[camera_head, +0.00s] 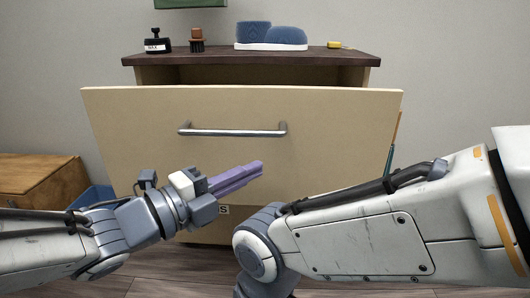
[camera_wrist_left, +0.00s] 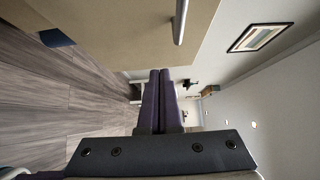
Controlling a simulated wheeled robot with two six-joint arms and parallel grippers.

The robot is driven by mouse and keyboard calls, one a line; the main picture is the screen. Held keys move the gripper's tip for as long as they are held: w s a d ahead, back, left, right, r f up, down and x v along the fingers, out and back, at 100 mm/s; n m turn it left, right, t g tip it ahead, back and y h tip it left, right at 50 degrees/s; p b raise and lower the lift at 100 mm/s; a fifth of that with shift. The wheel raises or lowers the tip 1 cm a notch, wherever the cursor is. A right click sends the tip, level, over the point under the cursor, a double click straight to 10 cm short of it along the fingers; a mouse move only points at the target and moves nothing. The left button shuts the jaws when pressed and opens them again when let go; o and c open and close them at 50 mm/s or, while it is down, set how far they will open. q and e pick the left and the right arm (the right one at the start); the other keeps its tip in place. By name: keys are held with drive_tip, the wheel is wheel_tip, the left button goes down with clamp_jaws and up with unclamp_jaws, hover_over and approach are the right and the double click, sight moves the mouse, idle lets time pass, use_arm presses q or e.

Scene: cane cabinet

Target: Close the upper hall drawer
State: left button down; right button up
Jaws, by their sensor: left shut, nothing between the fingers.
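The upper drawer (camera_head: 330,150) has a cream front and is pulled out from its cabinet (camera_head: 250,58), with a dark gap behind the front's top edge. Its grey bar handle (camera_head: 232,131) runs across the upper middle of the front. In the left wrist view, the drawer front (camera_wrist_left: 125,30) is at the top with the handle (camera_wrist_left: 180,20). My left gripper (camera_head: 260,168) has purple fingers, shut and empty, below the handle in the head view. The fingers also show in the left wrist view (camera_wrist_left: 160,75). Whether they touch the front is unclear. My right gripper is out of view.
On the cabinet top stand a black bottle (camera_head: 157,42), a brown brush (camera_head: 197,42), a blue slipper-like item (camera_head: 272,38) and a small yellow object (camera_head: 338,45). A wooden chest (camera_head: 40,180) and blue box (camera_head: 98,198) stand at left. A picture hangs nearby (camera_wrist_left: 262,38).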

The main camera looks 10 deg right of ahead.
sight(300, 138)
use_arm(q)
drive_tip(key=p+x, duration=0.1)
drive_tip(key=x, duration=0.3)
drive_tip(key=w+p+x, duration=0.1)
drive_tip(key=x, duration=0.2)
drive_tip(key=a+p+x, duration=0.1)
drive_tip(key=x, duration=0.3)
drive_tip(key=shift+w+d+f, duration=0.1)
drive_tip(key=shift+w+d, duration=0.25)
drive_tip(key=shift+w, duration=0.2)
drive_tip(key=shift+w+d, duration=0.1)
drive_tip(key=shift+w, duration=0.4)
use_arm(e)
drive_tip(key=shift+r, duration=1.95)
use_arm(q)
drive_tip(key=shift+w, duration=0.1)
